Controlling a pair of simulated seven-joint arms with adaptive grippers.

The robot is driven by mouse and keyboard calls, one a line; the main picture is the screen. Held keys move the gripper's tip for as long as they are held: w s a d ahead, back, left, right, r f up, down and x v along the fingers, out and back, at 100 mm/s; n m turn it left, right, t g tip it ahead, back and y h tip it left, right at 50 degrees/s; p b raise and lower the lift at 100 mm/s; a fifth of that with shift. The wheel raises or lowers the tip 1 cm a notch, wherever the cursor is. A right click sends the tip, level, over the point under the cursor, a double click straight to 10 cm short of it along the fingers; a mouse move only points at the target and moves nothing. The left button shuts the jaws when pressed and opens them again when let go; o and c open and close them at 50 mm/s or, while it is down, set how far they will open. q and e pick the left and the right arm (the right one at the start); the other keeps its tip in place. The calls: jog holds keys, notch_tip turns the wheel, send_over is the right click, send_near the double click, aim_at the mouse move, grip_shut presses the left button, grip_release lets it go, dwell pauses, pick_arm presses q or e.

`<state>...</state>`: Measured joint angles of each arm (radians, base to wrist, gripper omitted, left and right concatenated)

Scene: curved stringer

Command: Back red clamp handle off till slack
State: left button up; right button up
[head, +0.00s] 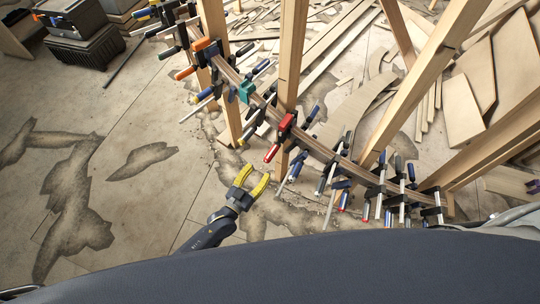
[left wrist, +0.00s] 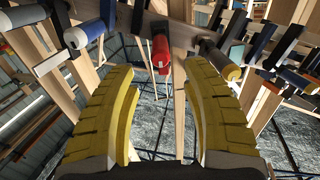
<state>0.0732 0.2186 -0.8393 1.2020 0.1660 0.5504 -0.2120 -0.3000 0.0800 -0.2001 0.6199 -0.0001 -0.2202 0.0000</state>
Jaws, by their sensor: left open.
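The red clamp (head: 286,123) sits on the curved wooden stringer (head: 318,150) near the middle of the head view, and its red handle (head: 271,153) hangs down toward me. In the left wrist view the red handle (left wrist: 161,52) shows almost end-on, between and beyond the yellow fingers. My left gripper (head: 253,177) is open and empty, below and slightly left of the handle, with a gap between them. In the left wrist view the open left gripper (left wrist: 160,76) has its fingers on either side of the handle's line. My right gripper is not in view.
Several clamps with blue, orange and teal parts line the stringer on both sides, including a teal clamp (head: 247,91). An upright post (head: 290,60) stands close behind the red clamp. Wood offcuts lie behind. The floor (head: 150,200) at left is clear.

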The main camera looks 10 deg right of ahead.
aim_at(270, 156)
pick_arm(q)
jog(key=x, duration=0.9)
grip_shut()
dwell(0.4)
